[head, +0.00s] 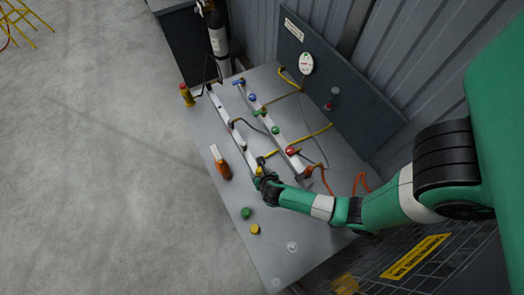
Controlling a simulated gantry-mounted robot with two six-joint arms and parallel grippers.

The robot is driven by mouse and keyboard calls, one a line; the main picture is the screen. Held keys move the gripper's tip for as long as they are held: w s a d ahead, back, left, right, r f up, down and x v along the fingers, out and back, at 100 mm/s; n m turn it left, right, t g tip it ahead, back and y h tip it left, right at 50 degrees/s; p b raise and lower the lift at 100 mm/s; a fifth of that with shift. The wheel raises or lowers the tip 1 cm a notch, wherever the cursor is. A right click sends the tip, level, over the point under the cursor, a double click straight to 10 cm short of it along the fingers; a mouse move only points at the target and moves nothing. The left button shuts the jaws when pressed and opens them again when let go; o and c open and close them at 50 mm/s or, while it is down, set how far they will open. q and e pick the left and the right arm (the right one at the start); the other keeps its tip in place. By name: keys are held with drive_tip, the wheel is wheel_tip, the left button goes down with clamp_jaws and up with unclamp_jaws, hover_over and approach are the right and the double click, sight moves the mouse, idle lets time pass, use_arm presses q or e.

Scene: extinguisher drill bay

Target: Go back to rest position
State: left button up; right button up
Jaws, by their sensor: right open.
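My right arm comes in from the right in the head view, green with black and white bands. Its gripper (265,175) is over the grey workbench (262,212), close to the near end of a white rail (235,135). The gripper is open. A small yellow piece shows at its tips; I cannot tell whether they touch. My left gripper is not in view.
A second rail (275,125) carries coloured valves. An orange-and-white object (221,167), a green knob (246,213) and a yellow knob (255,229) are on the bench. A dark panel (345,95) borders the bench.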

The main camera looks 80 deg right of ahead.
drive_tip(key=shift+v, duration=1.3)
drive_tip(key=shift+d+r, duration=0.1)
